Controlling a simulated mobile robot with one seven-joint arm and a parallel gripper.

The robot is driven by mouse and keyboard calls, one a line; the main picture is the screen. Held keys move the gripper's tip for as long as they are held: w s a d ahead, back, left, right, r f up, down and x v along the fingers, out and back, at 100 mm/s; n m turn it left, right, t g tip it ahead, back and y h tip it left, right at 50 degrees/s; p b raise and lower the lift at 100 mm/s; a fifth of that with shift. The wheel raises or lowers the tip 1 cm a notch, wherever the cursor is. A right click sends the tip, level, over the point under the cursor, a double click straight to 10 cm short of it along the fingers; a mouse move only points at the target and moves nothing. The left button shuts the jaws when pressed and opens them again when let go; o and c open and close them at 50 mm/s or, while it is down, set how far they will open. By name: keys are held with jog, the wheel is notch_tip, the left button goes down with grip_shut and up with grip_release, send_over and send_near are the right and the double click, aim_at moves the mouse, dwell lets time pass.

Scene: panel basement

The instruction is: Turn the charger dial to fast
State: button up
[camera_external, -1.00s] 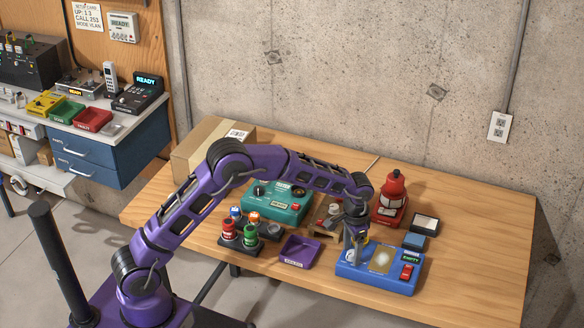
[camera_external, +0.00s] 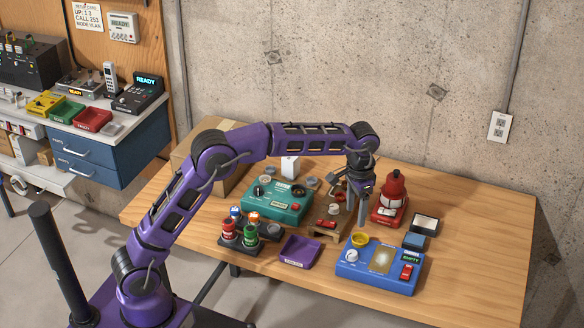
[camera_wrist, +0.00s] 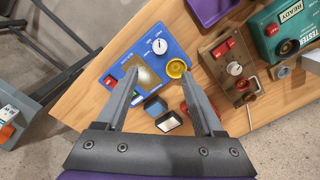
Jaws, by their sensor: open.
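A blue box (camera_external: 375,277) stands at the table's front right, with a white dial (camera_external: 352,256) at its left end, a yellowish plate, a small lit display and a red switch (camera_external: 406,271). It looks like the charger. In the wrist view the dial (camera_wrist: 159,46) shows with small white labels around it, too small to read surely. A yellow round cup (camera_external: 360,239) sits at the box's back edge. My gripper (camera_external: 356,222) is open and empty, pointing down above and behind the box. In the wrist view its fingers (camera_wrist: 160,72) spread over the box, clear of the dial.
A brown box with red buttons (camera_wrist: 232,66) and a teal tester (camera_external: 281,203) stand left of my gripper. A red bottle-shaped device (camera_external: 391,198) stands close on its right. A purple tray (camera_external: 299,251) lies left of the blue box.

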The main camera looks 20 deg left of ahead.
notch_tip(320, 180, up, 2)
jog(key=shift+r, duration=0.1)
dwell(0.6)
